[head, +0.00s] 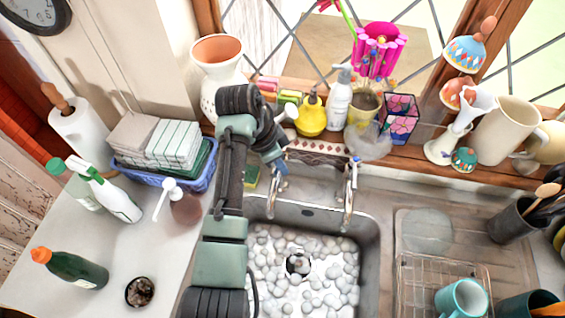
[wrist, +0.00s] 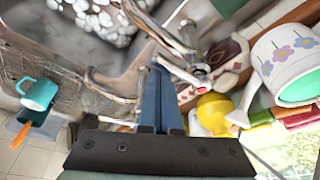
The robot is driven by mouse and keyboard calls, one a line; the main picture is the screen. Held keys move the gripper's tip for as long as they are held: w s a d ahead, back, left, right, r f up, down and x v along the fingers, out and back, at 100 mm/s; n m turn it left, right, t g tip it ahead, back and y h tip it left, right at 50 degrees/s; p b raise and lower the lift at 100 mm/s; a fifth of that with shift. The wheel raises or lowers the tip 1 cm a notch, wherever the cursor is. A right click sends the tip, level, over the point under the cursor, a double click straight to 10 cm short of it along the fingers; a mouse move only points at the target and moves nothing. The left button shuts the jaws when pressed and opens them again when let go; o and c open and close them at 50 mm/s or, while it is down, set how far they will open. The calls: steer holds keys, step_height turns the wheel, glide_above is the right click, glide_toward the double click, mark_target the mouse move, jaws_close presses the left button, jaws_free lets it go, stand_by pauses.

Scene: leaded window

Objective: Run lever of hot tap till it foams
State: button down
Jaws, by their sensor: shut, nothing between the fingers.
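The hot tap (wrist: 190,42) is chrome with a red-marked end (wrist: 201,70) in the wrist view. In the head view it is the left tap (head: 283,186) at the back of the sink, partly hidden by my arm. My gripper (wrist: 157,72) is shut and empty, its blue fingers close beside the hot tap; I cannot tell whether they touch it. In the head view the gripper (head: 279,163) is just above that tap. The sink (head: 371,240) holds many whitish round bubbles (head: 320,270) around a dark drain (head: 298,263).
A second tap (head: 352,185) with a blue top stands to the right. The sill behind holds a yellow bottle (head: 312,115), a white pump bottle (head: 338,100) and a flowered watering can (wrist: 285,65). A wire rack (head: 440,275) with a teal mug (head: 462,298) stands right of the sink.

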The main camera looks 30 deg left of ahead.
steer(key=shift+s+a, duration=0.1)
steer(key=w+d, duration=0.1)
steer(key=d, duration=0.3)
step_height(320, 180, up, 9)
steer(key=a+b, duration=0.3)
steer(key=w+d+r+n+t+y+b, duration=0.1)
steer(key=w+d+r+n+t, duration=0.1)
steer(key=w+d+r+t, duration=0.55)
steer(key=w+d+r+n+t+y+b, duration=0.1)
steer(key=w+d+r+t, duration=0.2)
steer(key=r, duration=0.8)
steer(key=s+d+r+n+t+b, duration=0.1)
steer(key=s+d+r+t, duration=0.3)
steer(key=r, duration=0.4)
steer(key=s+d+r+n+t, duration=0.1)
steer(key=s+r+n+t, duration=0.1)
steer(key=s+r+t, duration=0.45)
steer(key=s+d+r+n+t+b, duration=0.1)
steer(key=s+d+r+n+t, duration=0.1)
steer(key=s+r, duration=0.8)
steer(key=shift+s+d+r+t, duration=0.4)
steer(key=shift+s+t, duration=0.25)
steer(key=shift+t, duration=0.15)
steer(key=shift+f, duration=0.1)
